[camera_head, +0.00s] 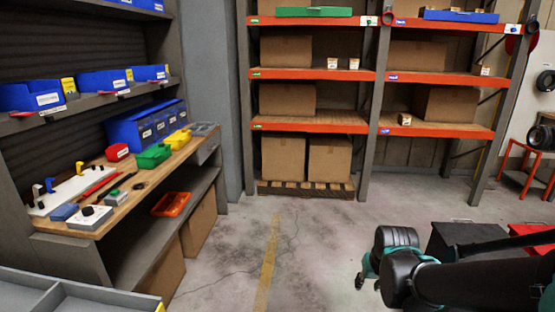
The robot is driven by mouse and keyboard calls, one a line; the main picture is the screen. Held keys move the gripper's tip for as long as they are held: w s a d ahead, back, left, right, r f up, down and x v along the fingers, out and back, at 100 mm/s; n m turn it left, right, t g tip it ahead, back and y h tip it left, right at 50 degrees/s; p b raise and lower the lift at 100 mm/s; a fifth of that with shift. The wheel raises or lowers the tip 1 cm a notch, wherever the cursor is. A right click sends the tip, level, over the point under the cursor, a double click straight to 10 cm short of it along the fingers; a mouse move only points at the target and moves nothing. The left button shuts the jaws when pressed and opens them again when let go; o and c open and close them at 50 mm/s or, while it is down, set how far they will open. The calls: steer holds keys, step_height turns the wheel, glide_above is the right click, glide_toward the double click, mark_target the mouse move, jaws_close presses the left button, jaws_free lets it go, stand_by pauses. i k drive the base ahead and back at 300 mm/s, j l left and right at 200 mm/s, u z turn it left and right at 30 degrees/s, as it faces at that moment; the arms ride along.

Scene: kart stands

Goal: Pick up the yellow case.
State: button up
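The yellow case (178,139) is a small box on the wooden top of the workbench at the left. It stands behind the green bin and in front of the row of blue bins. My black arm reaches in from the lower right. My gripper (368,284) is at its end, partly hidden by the arm. Its small teal fingers with dark tips point down and appear apart, with nothing visible between them. It is over the floor, far to the right of the yellow case and not touching it.
A green bin (154,156) and blue bins (150,127) crowd the case. An orange tray (172,204) lies on the lower shelf. Orange racks (310,122) with cartons stand at the back. Open floor with a yellow line (268,262) lies between bench and arm.

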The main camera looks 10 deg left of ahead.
mark_target(176, 146)
steer(key=i, duration=1.9)
